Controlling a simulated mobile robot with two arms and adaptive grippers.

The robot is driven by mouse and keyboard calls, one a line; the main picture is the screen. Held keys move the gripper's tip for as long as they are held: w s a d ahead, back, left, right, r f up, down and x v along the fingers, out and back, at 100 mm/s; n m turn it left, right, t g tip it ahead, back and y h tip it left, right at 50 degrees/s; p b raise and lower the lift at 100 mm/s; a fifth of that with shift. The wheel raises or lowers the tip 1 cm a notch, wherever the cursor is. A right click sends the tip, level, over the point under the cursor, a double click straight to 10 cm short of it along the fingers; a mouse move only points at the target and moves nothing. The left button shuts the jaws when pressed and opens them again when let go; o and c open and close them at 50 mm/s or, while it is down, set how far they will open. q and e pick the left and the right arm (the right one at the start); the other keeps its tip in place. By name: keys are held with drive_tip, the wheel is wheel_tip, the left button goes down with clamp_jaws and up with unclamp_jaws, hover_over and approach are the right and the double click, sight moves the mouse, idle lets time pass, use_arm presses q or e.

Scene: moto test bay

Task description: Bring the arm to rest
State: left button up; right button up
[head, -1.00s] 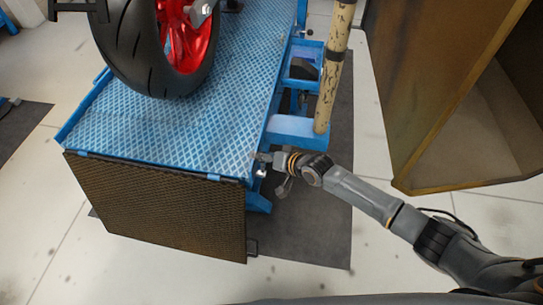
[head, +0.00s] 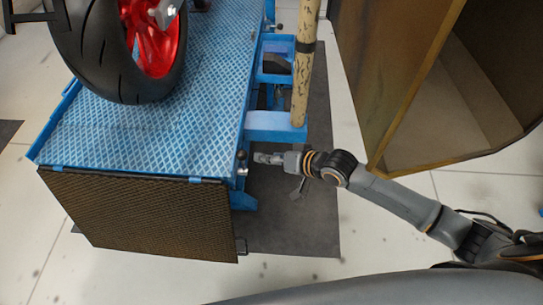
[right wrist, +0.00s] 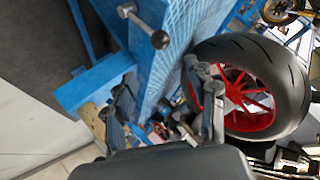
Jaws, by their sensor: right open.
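My right arm comes in from the right in the head view. Its right gripper (head: 262,158) is beside the near right corner of the blue lift table (head: 160,125), close to a small knobbed lever (head: 242,170). A narrow gap seems to show between them. In the right wrist view the right gripper (right wrist: 168,100) has its fingers spread, with nothing held between them. The lever (right wrist: 145,25) sticks out from the blue lift there, clear of the fingers. My left gripper is in neither view.
A motorcycle wheel (head: 125,50) with a red rim stands on the lift. A mesh ramp (head: 140,215) hangs at its near end. A worn yellowish post (head: 304,75) rises beyond the gripper. A brown open cabinet (head: 390,80) stands right, close above my arm.

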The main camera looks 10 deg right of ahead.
idle(0.4)
drive_tip(key=d+f+h, duration=0.2)
drive_tip(key=d+f, duration=0.2)
drive_tip(key=f, duration=0.3)
drive_tip(key=d+f+h, duration=0.1)
drive_tip(key=d+f, duration=0.2)
drive_tip(key=f, duration=0.4)
drive_tip(key=s+d+f+g+h, duration=0.1)
drive_tip(key=s+d+f+h, duration=0.15)
drive_tip(key=s+f, duration=0.35)
drive_tip(key=s+d+f+g+h, duration=0.1)
drive_tip(key=s+d+f, duration=0.35)
drive_tip(key=f, duration=0.45)
drive_tip(key=s+f+g, duration=0.1)
drive_tip(key=s+f, duration=0.3)
drive_tip(key=s, duration=0.7)
drive_tip(key=s+f+n+g, duration=0.1)
drive_tip(key=s+f, duration=0.4)
drive_tip(key=s, duration=0.6)
drive_tip(key=s+f+n+g+h, duration=0.1)
drive_tip(key=s+f+g, duration=0.2)
drive_tip(key=s, duration=0.8)
wheel_tip(320, 180, down, 2)
drive_tip(key=shift+a+f, duration=0.1)
drive_tip(key=shift+a, duration=0.1)
